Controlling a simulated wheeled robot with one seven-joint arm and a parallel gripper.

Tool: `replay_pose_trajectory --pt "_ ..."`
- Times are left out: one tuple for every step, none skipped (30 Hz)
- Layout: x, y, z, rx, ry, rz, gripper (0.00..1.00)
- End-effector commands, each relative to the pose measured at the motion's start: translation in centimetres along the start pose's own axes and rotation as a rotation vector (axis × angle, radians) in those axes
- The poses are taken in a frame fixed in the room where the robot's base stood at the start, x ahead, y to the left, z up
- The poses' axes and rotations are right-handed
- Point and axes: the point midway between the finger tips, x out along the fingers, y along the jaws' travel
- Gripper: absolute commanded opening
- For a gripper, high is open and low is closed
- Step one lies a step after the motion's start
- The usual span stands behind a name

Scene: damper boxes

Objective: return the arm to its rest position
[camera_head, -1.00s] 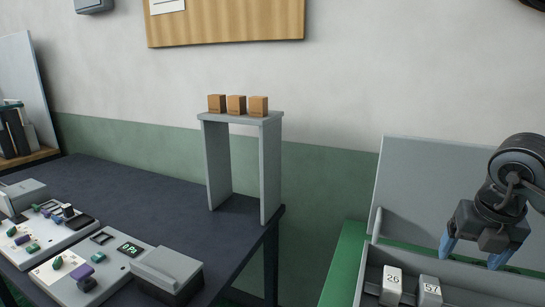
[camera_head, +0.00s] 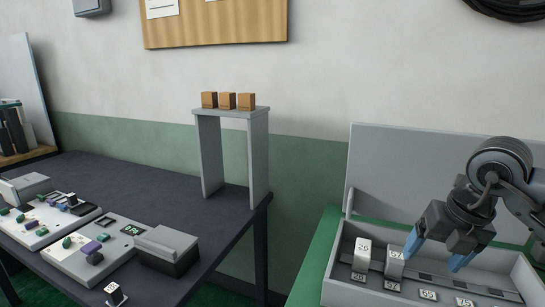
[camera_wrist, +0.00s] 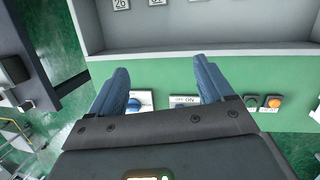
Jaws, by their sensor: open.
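My gripper (camera_head: 438,252) has two blue fingers. It is open and empty above the grey open box (camera_head: 335,262) at the right of the head view.
The box's raised lid (camera_head: 400,170) stands behind my gripper. A dark table (camera_head: 130,190) at the left bears control panels (camera_head: 95,255) and a grey stand (camera_head: 262,150) with three brown boxes (camera_head: 227,101). A white block (camera_head: 115,293) shows at the table's front. In the wrist view, an orange button (camera_wrist: 274,102) is on the green panel.

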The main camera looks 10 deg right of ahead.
Motion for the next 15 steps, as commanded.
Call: replay_pose_trajectory --pt "0.3 1.1 -0.5 -0.013 0.013 0.036 0.81" --pt "0.4 1.8 -0.9 -0.021 0.021 0.060 0.81" --pt "0.5 2.8 -1.4 -0.031 0.032 0.092 0.81" --pt "0.6 3.6 -1.8 -0.040 0.040 0.120 0.81" --pt "0.7 4.4 -2.2 -0.048 0.049 0.150 0.81" --pt "0.7 5.5 -2.8 -0.060 0.062 0.189 0.81" --pt "0.8 6.4 -3.2 -0.070 0.073 0.223 0.81" --pt "0.8 7.4 -3.8 -0.080 0.084 0.258 0.81" --pt "0.8 8.7 -4.5 -0.092 0.099 0.307 0.81" --pt "0.7 9.9 -5.2 -0.103 0.113 0.353 0.81" --pt "0.6 11.1 -5.9 -0.115 0.127 0.399 0.81" --pt "0.3 12.9 -7.0 -0.130 0.148 0.471 0.81" --pt "0.1 14.3 -8.0 -0.142 0.168 0.531 0.81" --pt "-0.3 15.8 -9.0 -0.153 0.188 0.598 0.81" --pt "-1.0 17.8 -10.5 -0.166 0.214 0.692 0.81"
